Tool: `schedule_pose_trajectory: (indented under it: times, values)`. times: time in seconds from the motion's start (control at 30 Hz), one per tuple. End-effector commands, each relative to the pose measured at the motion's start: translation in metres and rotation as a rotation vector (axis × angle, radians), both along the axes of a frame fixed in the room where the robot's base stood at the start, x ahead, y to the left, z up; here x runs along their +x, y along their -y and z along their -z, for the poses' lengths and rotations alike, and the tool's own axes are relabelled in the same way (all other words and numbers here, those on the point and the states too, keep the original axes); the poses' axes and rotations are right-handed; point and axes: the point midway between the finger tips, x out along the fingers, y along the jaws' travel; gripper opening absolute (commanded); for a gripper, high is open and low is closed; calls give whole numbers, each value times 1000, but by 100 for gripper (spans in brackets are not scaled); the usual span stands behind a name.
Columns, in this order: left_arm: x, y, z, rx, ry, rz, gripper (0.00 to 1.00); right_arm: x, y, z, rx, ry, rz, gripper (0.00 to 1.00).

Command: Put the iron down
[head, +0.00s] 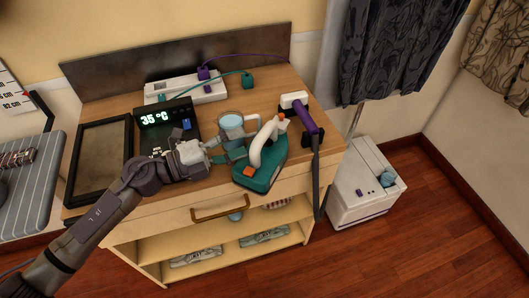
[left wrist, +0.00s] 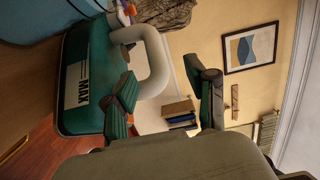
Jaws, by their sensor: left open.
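The iron (head: 264,172) has a teal body and a white loop handle with an orange button at its front end. It rests on the wooden dresser top near the front edge. My left gripper (head: 236,150) is open, just left of the white handle. In the left wrist view, the iron (left wrist: 85,85) fills the upper left, and its handle lies ahead of my open left gripper (left wrist: 165,95). One finger overlaps the handle's edge in that view; I cannot tell whether they touch. My right gripper is not in view.
The dresser top (head: 225,105) also holds a clear cup (head: 231,122) behind my gripper, a display reading 35 °C (head: 165,122), a dark tray (head: 99,155), a power strip (head: 180,90) and a purple-and-white steamer (head: 300,112). A white cabinet (head: 362,190) stands right.

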Motion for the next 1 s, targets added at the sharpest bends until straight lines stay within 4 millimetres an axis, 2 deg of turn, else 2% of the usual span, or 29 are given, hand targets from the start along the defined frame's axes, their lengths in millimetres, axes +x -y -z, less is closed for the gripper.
schedule_pose_trajectory:
  times: [0.03, 0.17, 0.27, 0.4, 0.6, 0.87, 0.9, 1.0]
  values:
    - [4, 8, -3, -3, 0, 0, 57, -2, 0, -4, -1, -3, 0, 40]
    - [9, 18, -1, 0, 0, 0, 57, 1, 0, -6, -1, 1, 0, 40]
    - [12, 23, 0, -1, 0, -1, 57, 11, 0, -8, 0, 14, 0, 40]
    - [22, 40, 0, -4, -1, 0, 57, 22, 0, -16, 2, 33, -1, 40]
    - [33, 62, 3, -1, 0, -1, 57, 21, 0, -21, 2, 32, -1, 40]
    - [35, 65, 5, 1, 0, -1, 57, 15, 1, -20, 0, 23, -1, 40]
    - [35, 65, 5, 1, 0, -1, 55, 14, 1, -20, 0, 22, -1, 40]
    - [35, 65, 5, 1, 0, -1, 38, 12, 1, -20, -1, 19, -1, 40]
